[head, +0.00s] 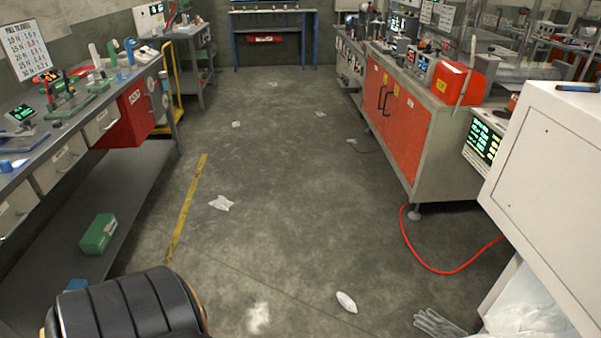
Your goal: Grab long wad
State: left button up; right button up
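An elongated white wad (346,301) lies on the concrete floor near the bottom centre of the head view. It is smooth and oval, tapers at its ends and lies at a slant. A fluffier white wad (258,318) lies to its left, and a crumpled flat white piece (221,203) lies farther up the floor. A pale grey glove (439,323) lies to its right at the bottom edge. Neither of my grippers shows in this view.
A bench with orange doors (403,115) and a white cabinet (545,175) stand on the right. A red hose (440,270) loops over the floor. A grey workbench (75,155) lines the left. A black ribbed shape (130,310) fills the bottom left. The middle aisle is mostly clear.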

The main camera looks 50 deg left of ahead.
aim_at(347, 302)
jog(key=u, duration=0.25)
jog(key=k+j+z, duration=0.1)
jog(key=z, duration=2.5)
jog(key=k+z, duration=0.15)
jog(key=k, duration=0.25)
jog(key=k+l+z, duration=0.1)
jog(key=k, duration=0.3)
jog(key=k+l+z, duration=0.15)
jog(key=k, duration=0.25)
jog(key=k+u, duration=0.1)
jog(key=u, duration=2.9)
jog(key=i+l, duration=0.5)
jog(key=l+u, duration=0.05)
